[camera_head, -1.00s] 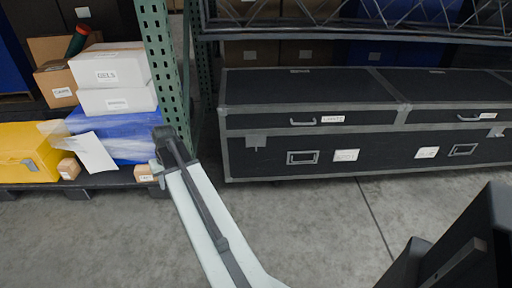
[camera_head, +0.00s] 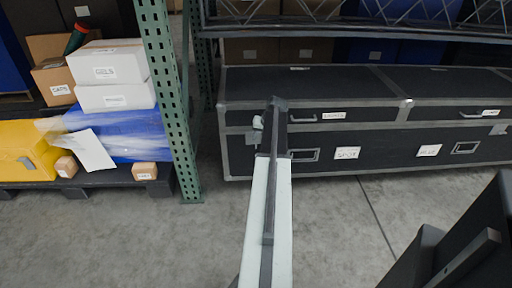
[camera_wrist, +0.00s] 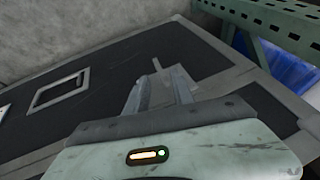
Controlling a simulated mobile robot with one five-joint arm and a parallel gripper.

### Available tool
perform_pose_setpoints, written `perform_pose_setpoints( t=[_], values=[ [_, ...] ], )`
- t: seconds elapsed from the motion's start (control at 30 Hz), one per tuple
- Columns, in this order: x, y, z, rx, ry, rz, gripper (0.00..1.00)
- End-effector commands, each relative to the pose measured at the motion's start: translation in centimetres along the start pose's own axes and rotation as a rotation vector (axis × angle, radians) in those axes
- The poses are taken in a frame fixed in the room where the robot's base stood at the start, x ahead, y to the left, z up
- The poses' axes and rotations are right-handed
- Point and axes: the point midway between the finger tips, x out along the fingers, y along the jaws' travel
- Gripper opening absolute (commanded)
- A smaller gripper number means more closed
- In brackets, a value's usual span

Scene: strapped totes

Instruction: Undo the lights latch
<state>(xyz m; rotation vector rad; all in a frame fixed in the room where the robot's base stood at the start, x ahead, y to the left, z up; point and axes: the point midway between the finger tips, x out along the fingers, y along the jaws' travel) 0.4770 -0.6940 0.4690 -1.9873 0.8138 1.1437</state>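A long black flight case (camera_head: 400,140) with grey metal edging stands on the floor at the right. A grey latch plate (camera_head: 251,139) shows on its left front, partly hidden by my arm; it also shows in the wrist view (camera_wrist: 203,66), with a thin bar at its left side. My gripper (camera_wrist: 162,78) is in front of the latch, fingers apart and empty, tips close to the plate; contact cannot be told. In the head view my gripper (camera_head: 258,123) is mostly hidden by my wrist.
A green rack post (camera_head: 170,100) stands left of the case. A pallet at the left holds a yellow case (camera_head: 25,155), white boxes (camera_head: 113,75) and a blue-wrapped load. A shelf edge (camera_head: 360,30) runs above the case.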

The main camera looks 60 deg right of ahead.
Motion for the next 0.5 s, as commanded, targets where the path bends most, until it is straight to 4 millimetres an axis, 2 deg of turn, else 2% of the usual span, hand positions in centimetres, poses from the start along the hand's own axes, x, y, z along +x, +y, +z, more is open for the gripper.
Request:
perform_pose_setpoints(
  t=[0.03, 0.2, 0.3, 0.5],
  values=[
    [1.9, 0.2, 0.2, -0.001, 0.000, 0.000, 0.29],
    [4.6, 0.1, 0.2, -0.001, 0.000, 0.000, 0.29],
    [5.1, 0.1, 0.1, -0.001, 0.000, 0.000, 0.29],
    [4.9, 0.0, 0.0, -0.001, 0.000, 0.000, 0.29]
  ],
)
